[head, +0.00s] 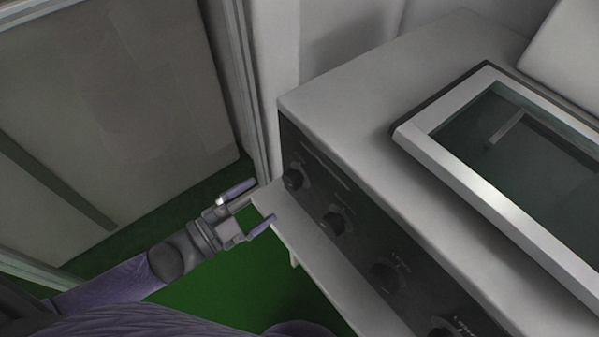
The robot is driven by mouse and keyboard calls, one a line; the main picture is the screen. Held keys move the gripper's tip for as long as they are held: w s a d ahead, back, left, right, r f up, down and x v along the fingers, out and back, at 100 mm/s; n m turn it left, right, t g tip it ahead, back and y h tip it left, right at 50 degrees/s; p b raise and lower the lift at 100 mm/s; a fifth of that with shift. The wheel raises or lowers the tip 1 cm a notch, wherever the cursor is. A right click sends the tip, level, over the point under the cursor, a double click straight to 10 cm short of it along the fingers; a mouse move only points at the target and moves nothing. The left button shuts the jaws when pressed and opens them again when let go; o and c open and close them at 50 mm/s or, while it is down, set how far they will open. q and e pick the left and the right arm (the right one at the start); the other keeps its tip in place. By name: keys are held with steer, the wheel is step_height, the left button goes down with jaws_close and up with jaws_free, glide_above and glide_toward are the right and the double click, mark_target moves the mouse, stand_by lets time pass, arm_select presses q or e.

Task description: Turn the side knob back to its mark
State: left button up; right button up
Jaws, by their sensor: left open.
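Several dark round knobs sit in a row on the black front panel (312,189) of a grey machine. The far-left knob (293,179) is nearest my gripper. Further along are a second knob (333,222), a third knob (386,277) and a fourth knob (441,331), cut by the bottom edge. The marks around them are too small to read. My left gripper (256,206) is open and empty, its two fingers pointing right toward the panel, apart from the far-left knob. My right gripper is not in view.
A pale ledge (318,262) runs below the panel. The machine's flat grey top (370,90) carries a framed dark glass lid (450,165). Pale wall panels (120,90) stand at the left. Green floor (235,290) shows below my left arm.

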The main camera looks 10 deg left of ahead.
mark_target(287, 184)
arm_select(q)
steer(key=b+x, duration=0.1)
steer(key=x, duration=0.6)
steer(key=shift+w+d, duration=0.1)
steer(key=shift+w, duration=0.05)
jaws_close()
steer(key=shift+n+p, duration=0.4)
steer(key=shift+n, duration=0.7)
steer(key=n, duration=0.2)
steer(key=shift+n+p, duration=0.3)
steer(key=shift+p, duration=0.05)
steer(key=n+p, duration=0.1)
steer(key=n, duration=0.4)
steer(key=shift+n, duration=0.4)
